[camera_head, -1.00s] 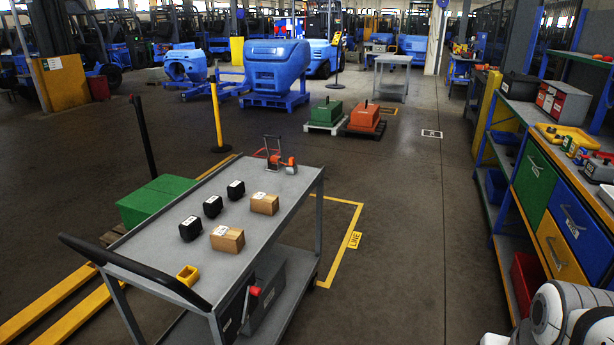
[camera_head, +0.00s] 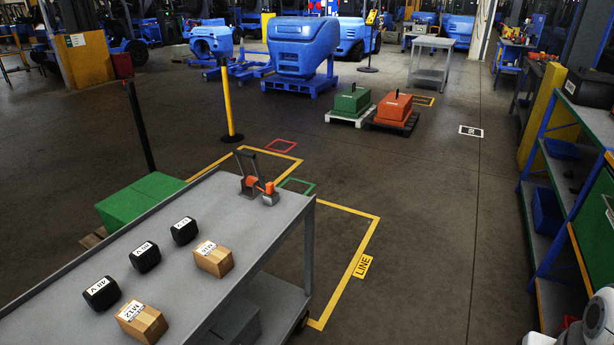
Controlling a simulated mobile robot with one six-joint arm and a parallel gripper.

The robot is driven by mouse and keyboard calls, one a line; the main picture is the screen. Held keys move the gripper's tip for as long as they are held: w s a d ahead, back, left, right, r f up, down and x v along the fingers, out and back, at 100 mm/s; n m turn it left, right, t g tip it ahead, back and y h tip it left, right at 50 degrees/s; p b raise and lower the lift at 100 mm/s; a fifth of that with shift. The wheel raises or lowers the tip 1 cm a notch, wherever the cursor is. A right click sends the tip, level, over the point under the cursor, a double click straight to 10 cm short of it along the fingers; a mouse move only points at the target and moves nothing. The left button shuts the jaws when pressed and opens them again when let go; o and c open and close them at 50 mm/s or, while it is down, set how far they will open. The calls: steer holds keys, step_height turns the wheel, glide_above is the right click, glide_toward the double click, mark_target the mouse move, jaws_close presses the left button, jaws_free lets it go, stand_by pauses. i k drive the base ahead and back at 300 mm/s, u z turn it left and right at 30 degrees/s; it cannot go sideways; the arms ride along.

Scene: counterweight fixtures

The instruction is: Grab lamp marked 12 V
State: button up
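Three small black blocks with white labels stand in a row on the grey cart top (camera_head: 70,268); they may be the lamps. The near block (camera_head: 102,293) has a label that looks like 48 V. The labels on the middle block (camera_head: 145,257) and the far block (camera_head: 184,231) are too small to read surely, so I cannot tell which is marked 12 V. My gripper is not in view; only a white and dark part of my arm shows at the lower right edge.
Two brown boxes, one marked M12 (camera_head: 142,322) and another (camera_head: 213,259), sit right of the blocks. An orange-and-grey tool (camera_head: 258,186) is at the cart's far end. A green case (camera_head: 145,200) stands behind the cart. A shelf (camera_head: 570,215) is at right; floor between is clear.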

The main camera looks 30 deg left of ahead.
mark_target(185, 230)
steer(key=i, duration=1.9)
steer(key=u, duration=3.1)
steer(key=i, duration=1)
steer(key=z, duration=0.05)
